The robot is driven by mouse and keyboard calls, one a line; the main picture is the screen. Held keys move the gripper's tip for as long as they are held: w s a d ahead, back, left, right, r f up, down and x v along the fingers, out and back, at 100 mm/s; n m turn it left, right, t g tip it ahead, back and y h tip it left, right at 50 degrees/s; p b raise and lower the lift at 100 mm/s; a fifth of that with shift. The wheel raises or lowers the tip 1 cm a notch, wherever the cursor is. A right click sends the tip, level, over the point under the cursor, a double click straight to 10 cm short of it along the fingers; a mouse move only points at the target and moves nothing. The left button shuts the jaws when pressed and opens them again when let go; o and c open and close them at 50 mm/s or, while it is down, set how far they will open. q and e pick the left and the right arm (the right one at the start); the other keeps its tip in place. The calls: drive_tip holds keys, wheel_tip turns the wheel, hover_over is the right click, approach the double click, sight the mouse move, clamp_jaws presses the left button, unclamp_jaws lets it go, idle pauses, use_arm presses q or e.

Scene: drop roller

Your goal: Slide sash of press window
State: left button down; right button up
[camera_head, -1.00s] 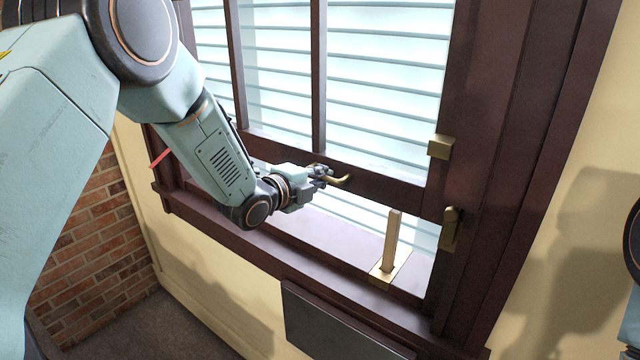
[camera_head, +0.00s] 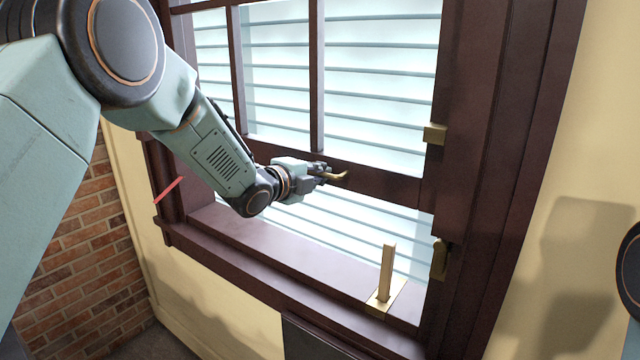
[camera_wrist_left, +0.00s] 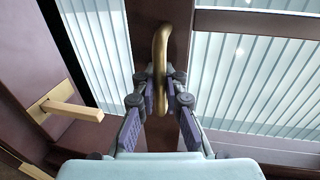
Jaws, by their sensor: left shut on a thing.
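The dark brown window sash (camera_head: 385,183) stands raised, with a wide gap between its bottom rail and the sill (camera_head: 290,250). A brass handle (camera_head: 335,176) is fixed on the bottom rail. My left gripper (camera_head: 322,173) is shut on this handle, and the left wrist view shows the curved handle (camera_wrist_left: 161,50) between its fingers (camera_wrist_left: 160,93). The finger contact is partly hidden in the head view. My right gripper is not in view.
A wooden peg on a brass plate (camera_head: 388,275) stands upright on the sill at right. Brass fittings, an upper block (camera_head: 435,134) and a lower latch (camera_head: 439,258), sit on the right frame. Brick wall (camera_head: 85,240) lies at left.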

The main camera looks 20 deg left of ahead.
sight(331, 147)
use_arm(q)
wheel_tip(331, 147, up, 5)
drive_tip(key=shift+w+r+p, duration=0.1)
drive_tip(key=shift+p, duration=0.55)
drive_tip(key=shift+r, duration=0.45)
drive_tip(key=shift+s+f, duration=0.15)
drive_tip(key=shift+s, duration=0.05)
drive_tip(key=shift+f, duration=0.2)
drive_tip(key=c, duration=1.8)
unclamp_jaws()
drive_tip(key=o, duration=0.4)
drive_tip(key=shift+s+r, duration=0.1)
drive_tip(key=shift+r, duration=0.05)
drive_tip(key=shift+c, duration=0.2)
drive_tip(key=v, duration=1.2)
